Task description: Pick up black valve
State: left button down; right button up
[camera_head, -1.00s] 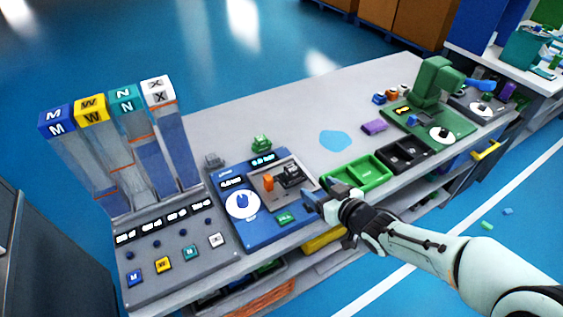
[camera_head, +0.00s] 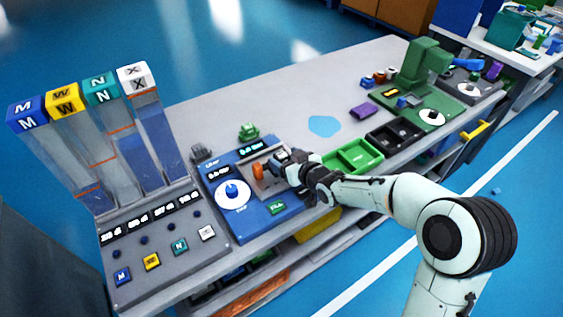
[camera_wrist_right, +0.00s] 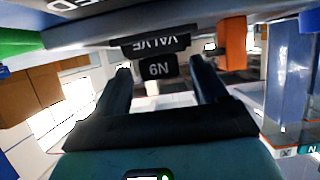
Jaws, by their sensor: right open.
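The black valve (camera_wrist_right: 155,46) shows upside down in the right wrist view, with white lettering that includes "VALVE". It lies just ahead of and between the fingers of my right gripper (camera_wrist_right: 161,82). The fingers are open, one on each side of its narrower end, with gaps to both. In the head view my right gripper (camera_head: 288,170) is over the grey tray of the blue station (camera_head: 228,171) and hides most or all of the valve. My left gripper is not in view.
An orange part (camera_head: 258,171) stands beside the valve's place; it also shows in the right wrist view (camera_wrist_right: 236,44). A green tray (camera_head: 352,157) and a black tray (camera_head: 394,138) lie right. Tall dispensers (camera_head: 155,130) stand left. The table's middle is mostly clear.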

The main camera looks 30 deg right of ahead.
jog(key=shift+w+f, duration=0.15)
jog(key=shift+w, duration=0.35)
jog(key=c, duration=0.8)
jog(key=shift+c, duration=0.2)
